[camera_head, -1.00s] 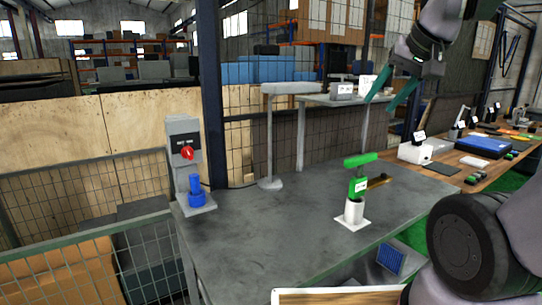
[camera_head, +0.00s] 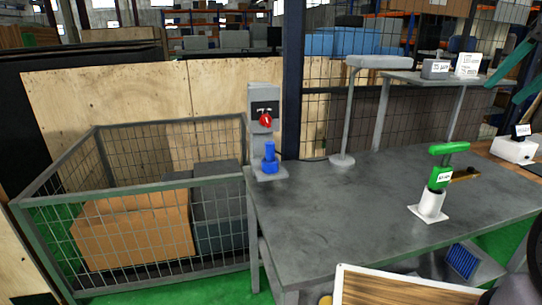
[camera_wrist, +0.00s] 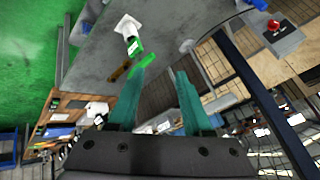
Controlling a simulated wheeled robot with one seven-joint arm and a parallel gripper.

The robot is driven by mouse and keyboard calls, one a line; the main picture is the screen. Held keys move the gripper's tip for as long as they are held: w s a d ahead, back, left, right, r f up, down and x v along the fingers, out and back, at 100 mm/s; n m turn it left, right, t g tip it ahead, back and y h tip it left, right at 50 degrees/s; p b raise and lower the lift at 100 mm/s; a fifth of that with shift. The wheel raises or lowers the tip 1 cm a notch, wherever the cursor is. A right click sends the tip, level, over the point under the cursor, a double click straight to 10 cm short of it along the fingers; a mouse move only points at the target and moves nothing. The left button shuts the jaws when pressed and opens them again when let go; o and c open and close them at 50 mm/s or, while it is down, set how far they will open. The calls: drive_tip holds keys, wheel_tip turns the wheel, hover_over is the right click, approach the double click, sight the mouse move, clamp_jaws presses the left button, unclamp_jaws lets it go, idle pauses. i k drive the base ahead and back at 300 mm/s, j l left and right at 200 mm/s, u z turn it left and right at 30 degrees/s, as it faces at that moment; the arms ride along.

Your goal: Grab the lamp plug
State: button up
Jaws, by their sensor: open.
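The blue lamp plug (camera_head: 270,158) stands upright on the base of a grey switch box (camera_head: 264,105) with a red knob (camera_head: 265,120), at the left back corner of the grey table. In the wrist view the plug (camera_wrist: 259,4) shows at the top edge, partly cut off, by the red knob (camera_wrist: 274,24). The grey lamp (camera_head: 347,110) stands to the right of the box. My gripper (camera_head: 502,92) is at the upper right of the head view, above the table and far right of the plug. Its teal fingers are apart and empty in the wrist view (camera_wrist: 166,66).
A green-handled tool in a white holder (camera_head: 432,203) stands on the table's right part. The table middle (camera_head: 345,215) is clear. A dark post (camera_head: 292,80) rises behind the switch box. A mesh cage (camera_head: 140,210) with boxes stands left of the table.

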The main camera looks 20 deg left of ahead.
sight(269, 146)
drive_tip(key=k+j+z, duration=0.1)
drive_tip(key=z, duration=0.3)
drive_tip(key=k+j+z, duration=0.1)
drive_tip(key=z, duration=0.35)
drive_tip(key=k+j+z, duration=0.1)
drive_tip(key=z, duration=0.3)
drive_tip(key=k+z, duration=0.15)
drive_tip(key=z, duration=0.25)
drive_tip(key=k+j+u, duration=0.2)
drive_tip(key=u, duration=0.2)
drive_tip(key=j+u, duration=0.1)
drive_tip(key=u, duration=0.3)
drive_tip(key=k+j+u, duration=0.1)
drive_tip(key=u, duration=0.3)
drive_tip(key=j+u, duration=0.1)
drive_tip(key=u, duration=0.25)
